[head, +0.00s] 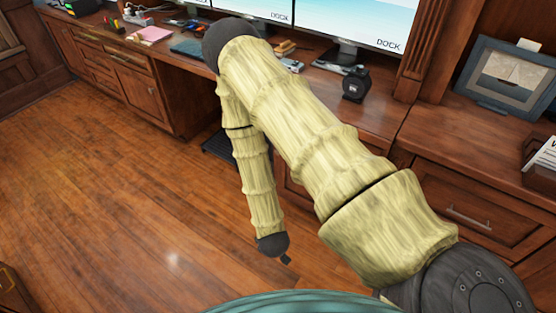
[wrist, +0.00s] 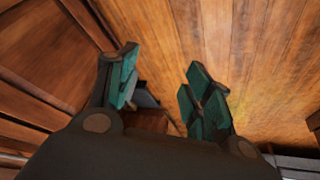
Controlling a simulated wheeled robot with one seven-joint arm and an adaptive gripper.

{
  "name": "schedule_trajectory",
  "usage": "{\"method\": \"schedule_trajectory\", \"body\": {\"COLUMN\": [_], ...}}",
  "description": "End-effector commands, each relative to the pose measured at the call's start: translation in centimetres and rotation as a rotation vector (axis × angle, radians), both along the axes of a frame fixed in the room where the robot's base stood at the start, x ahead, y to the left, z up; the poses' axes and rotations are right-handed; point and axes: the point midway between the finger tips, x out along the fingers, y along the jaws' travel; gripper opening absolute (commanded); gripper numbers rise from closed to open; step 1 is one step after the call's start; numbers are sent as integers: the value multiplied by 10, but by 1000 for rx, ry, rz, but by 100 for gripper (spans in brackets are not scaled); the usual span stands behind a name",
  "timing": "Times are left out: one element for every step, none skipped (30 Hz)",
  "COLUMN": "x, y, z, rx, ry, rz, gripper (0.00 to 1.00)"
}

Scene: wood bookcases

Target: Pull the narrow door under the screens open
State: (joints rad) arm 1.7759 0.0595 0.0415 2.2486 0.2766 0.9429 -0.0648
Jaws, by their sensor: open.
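Screens (head: 350,18) stand on the wooden desk (head: 378,110) at the top of the head view. Below them, a strip of wood cabinet front (head: 292,190) shows between my arm links. It is mostly covered, so I cannot tell the narrow door's outline or handle. In the wrist view my gripper (wrist: 165,88) is open, with its teal finger pads apart and nothing held between them. A wooden panel (wrist: 50,50) fills the left of that view. In the head view my forearm hangs down in front of the cabinets, and the fingers cannot be made out.
A cabinet door (head: 140,95) with drawers is at the left. A drawer (head: 470,215) with a metal handle is at the right. A dark low object (head: 217,148) sits under the desk. A picture frame (head: 508,75) stands on the right counter. The wood floor (head: 110,200) is clear at left.

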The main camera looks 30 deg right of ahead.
Motion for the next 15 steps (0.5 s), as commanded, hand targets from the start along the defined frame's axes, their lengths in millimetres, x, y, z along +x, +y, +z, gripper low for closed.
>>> {"method": "schedule_trajectory", "body": {"x": [26, 41, 59, 73, 86, 104, 116, 128, 144, 154, 165, 179, 189, 198, 210], "y": [-6, -10, -16, -20, -24, -30, -35, -40, -46, -50, -55, -61, -66, -71, -77], "z": [-21, -25, -30, -33, -35, -38, -40, -42, -43, -44, -45, -45, -45, -45, -44], "rx": [-25, -41, -63, -80, -97, -121, -140, -157, -181, -200, -218, -244, -263, -281, -308], "ry": [-63, -98, -145, -180, -214, -259, -292, -325, -368, -400, -429, -469, -499, -528, -565], "rz": [-27, -45, -69, -87, -104, -128, -149, -167, -195, -215, -236, -264, -286, -308, -339], "gripper": [51, 51, 51, 51, 51, 51, 51, 51, 51, 51, 51, 51, 51, 51, 51]}}
